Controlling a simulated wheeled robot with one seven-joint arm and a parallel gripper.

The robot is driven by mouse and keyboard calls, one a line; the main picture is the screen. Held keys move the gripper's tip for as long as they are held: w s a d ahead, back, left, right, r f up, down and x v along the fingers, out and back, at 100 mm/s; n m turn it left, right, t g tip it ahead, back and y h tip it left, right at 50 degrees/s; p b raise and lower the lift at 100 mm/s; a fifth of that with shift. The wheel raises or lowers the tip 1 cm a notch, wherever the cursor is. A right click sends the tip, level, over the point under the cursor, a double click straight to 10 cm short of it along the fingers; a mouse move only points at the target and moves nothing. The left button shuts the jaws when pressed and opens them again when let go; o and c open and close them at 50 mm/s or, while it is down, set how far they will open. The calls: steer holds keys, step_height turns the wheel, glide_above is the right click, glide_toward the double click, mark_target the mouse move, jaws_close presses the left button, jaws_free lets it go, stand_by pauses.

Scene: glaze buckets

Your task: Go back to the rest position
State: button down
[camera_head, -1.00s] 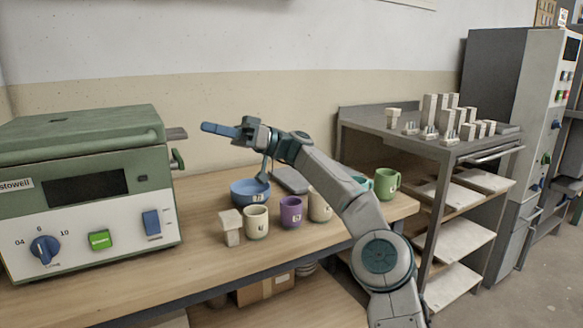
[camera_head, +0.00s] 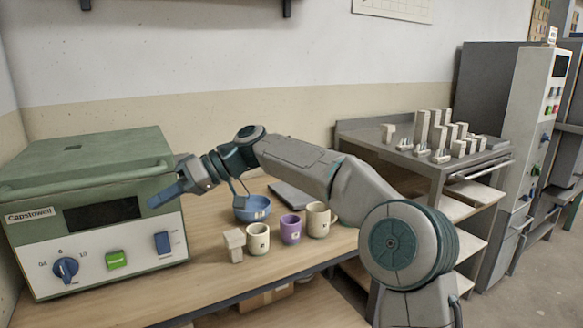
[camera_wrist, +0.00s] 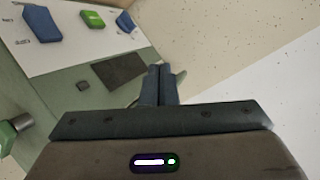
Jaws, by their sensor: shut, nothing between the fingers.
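My gripper (camera_head: 158,199) is shut and empty, with its blue fingers together. In the head view it is in front of the right part of the front panel of a green and white machine (camera_head: 90,165). I cannot tell whether the fingertips touch the machine. In the wrist view the closed fingers (camera_wrist: 158,86) point toward the machine's panel, with its dark display (camera_wrist: 120,71) beside them. My arm reaches across the bench from the right.
A grey flat slab (camera_head: 292,194) lies behind. A metal shelf rack (camera_head: 440,175) holds pale blocks at right.

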steer(key=s+d+m+t+h+p, duration=0.2)
steer(key=s+d+m+h+p, duration=0.2)
steer(key=d, duration=0.9)
steer(key=s+d+m+t+h+p, duration=0.3)
steer(key=s+d+m+p, duration=0.3)
steer(key=s+d+p, duration=0.3)
steer(key=s+d+m+t+h+p, duration=0.2)
steer(key=s+d+m+h+p, duration=0.3)
steer(key=d, duration=1.3)
steer(key=s+p, duration=0.2)
steer(key=s, duration=0.1)
steer(key=shift+r+t, duration=0.15)
steer(key=shift+t, duration=0.15)
